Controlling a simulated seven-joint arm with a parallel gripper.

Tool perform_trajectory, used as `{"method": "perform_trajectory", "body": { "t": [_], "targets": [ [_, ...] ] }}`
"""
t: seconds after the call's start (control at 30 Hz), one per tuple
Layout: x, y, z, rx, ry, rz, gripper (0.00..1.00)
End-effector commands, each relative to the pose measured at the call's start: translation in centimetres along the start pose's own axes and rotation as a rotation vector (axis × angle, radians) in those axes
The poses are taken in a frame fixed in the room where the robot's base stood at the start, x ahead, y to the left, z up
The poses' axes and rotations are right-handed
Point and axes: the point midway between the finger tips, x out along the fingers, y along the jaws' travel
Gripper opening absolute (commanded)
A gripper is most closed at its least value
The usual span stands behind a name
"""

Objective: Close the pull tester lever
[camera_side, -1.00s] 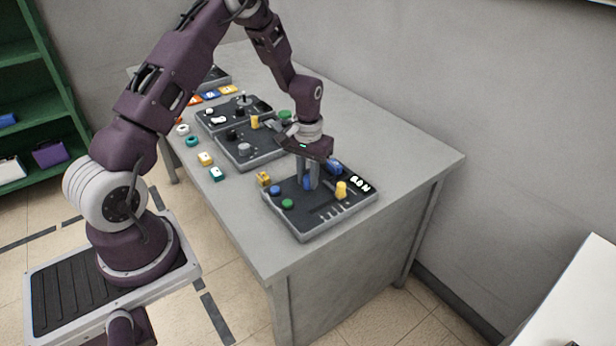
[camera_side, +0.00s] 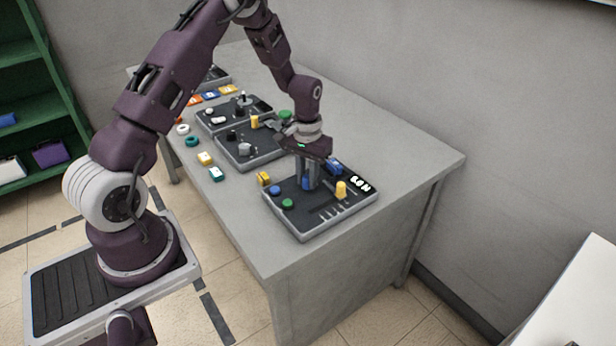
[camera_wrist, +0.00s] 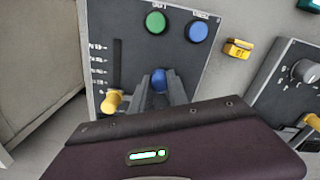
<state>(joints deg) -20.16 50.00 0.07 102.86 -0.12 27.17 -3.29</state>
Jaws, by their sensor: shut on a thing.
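The pull tester appears to be the dark panel (camera_side: 326,222) with a grey rim at the near end of the table. White characters show at its far right corner. A blue-knobbed lever (camera_wrist: 159,80) stands on the panel. My gripper (camera_side: 310,182) points down over the panel, its fingers shut on this lever from both sides. In the wrist view the two fingers (camera_wrist: 160,90) flank the blue knob. The lever's lower part is hidden by the fingers and the gripper body.
A yellow handle (camera_wrist: 112,101) stands at one end of a marked slot beside the lever. Green (camera_wrist: 156,22) and blue (camera_wrist: 196,31) buttons sit on the panel's other side. A yellow block (camera_side: 263,178) lies next to the panel. Another panel (camera_side: 250,150) stands behind.

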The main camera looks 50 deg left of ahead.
Motion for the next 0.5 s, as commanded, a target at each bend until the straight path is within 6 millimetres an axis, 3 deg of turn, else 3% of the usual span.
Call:
{"method": "perform_trajectory", "body": {
  "t": [0.5],
  "targets": [
    [-0.1, -2.9, 0.2, 0.374, 0.003, 0.001, 0.0]
  ]
}}
